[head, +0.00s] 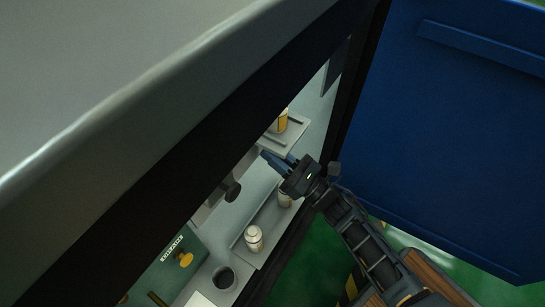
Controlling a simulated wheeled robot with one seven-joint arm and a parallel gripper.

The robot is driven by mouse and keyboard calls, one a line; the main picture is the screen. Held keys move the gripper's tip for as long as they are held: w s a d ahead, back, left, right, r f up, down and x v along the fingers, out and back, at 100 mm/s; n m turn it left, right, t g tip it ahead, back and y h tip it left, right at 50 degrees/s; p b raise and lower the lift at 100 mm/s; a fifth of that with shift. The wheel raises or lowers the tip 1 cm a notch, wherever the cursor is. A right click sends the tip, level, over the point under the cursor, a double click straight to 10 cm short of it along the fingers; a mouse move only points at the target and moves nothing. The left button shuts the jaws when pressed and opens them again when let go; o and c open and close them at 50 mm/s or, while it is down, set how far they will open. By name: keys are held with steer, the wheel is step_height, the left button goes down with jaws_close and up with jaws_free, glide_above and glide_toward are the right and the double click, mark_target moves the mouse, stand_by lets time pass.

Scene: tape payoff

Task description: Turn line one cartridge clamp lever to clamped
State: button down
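My gripper (272,159) reaches into the open cabinet from the right, in the head view. Its blue fingers point left, just below a small grey shelf (297,133). The fingers are small and overlap, so I cannot tell whether they are open or shut, and I see nothing clearly between them. A dark round knob (231,190) on a short stem sticks out left of and below the fingers, apart from them. I cannot tell whether it belongs to the line one cartridge clamp lever. No lever is clearly marked as that one.
A yellow-and-white container (279,122) stands on the shelf. Two white containers (254,239) (285,195) stand lower in a tray. A green box (170,262) with a yellow knob (185,259) is at lower left. The blue door (450,130) stands open at right; a dark frame (190,150) edges the opening.

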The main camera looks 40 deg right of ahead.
steer(key=shift+d+n, duration=0.15)
steer(key=shift+n, duration=0.35)
steer(key=c, duration=1.4)
jaws_free()
steer(key=shift+o, duration=0.2)
steer(key=v, duration=0.7)
steer(key=shift+s+d+p, duration=0.2)
steer(key=shift+s+p, duration=0.1)
steer(key=shift+p, duration=0.05)
steer(key=shift+f, duration=0.15)
